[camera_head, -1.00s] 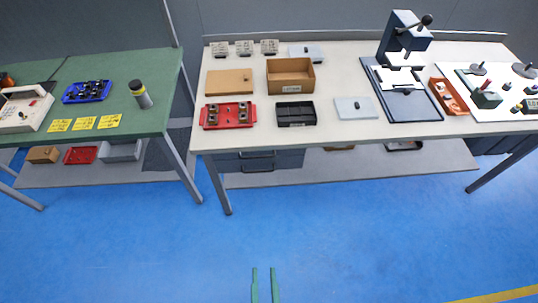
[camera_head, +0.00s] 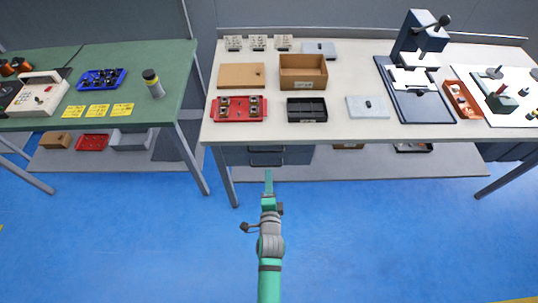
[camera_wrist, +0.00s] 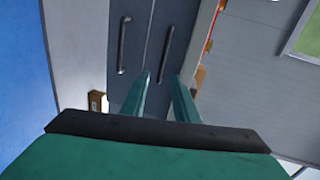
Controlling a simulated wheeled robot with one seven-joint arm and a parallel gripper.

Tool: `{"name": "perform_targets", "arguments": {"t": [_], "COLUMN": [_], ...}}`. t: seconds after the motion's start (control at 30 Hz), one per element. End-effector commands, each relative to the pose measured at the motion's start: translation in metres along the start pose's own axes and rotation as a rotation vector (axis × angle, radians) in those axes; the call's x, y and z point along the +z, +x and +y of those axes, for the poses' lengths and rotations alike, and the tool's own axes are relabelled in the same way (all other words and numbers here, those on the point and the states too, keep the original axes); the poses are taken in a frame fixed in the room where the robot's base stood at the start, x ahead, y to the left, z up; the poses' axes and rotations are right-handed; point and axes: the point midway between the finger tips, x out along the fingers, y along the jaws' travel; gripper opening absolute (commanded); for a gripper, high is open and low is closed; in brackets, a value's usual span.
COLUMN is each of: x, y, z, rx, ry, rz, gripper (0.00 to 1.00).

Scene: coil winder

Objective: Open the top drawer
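A dark blue-grey drawer unit (camera_head: 299,154) stands on the shelf under the white table, partly hidden by the tabletop. Its upper handle (camera_head: 266,149) and lower handle (camera_head: 266,161) are dark horizontal bars. The wrist view is turned sideways: the top drawer's handle (camera_wrist: 166,55) is on the right, the lower handle (camera_wrist: 122,45) on the left. Both drawers look closed. My gripper (camera_head: 268,174) points at the unit from the front. In the wrist view my gripper (camera_wrist: 160,82) is open and empty, its fingers apart, with the top handle beyond the fingertips. I see no contact.
The white table's front edge (camera_head: 400,138) overhangs the unit. A table leg (camera_head: 223,177) stands left of the unit. The lower shelf (camera_head: 375,172) runs to the right and holds small boxes. The blue floor in front is clear. A green table (camera_head: 150,115) stands at left.

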Motion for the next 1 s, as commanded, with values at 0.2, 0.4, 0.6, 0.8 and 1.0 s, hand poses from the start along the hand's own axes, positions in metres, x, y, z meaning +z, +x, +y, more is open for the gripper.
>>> {"name": "perform_targets", "arguments": {"t": [0.2, 0.4, 0.6, 0.8, 1.0], "x": [-0.003, -0.003, -0.002, -0.003, -0.003], "y": [0.022, 0.044, 0.078, 0.107, 0.123], "z": [-0.006, -0.007, -0.007, -0.007, -0.006], "rx": [0.000, -0.002, -0.002, -0.002, 0.000], "ry": [0.068, 0.067, 0.066, 0.067, 0.066], "rz": [-0.002, -0.002, -0.003, -0.002, -0.001], "gripper": [0.28, 0.28, 0.28, 0.28, 0.28]}}
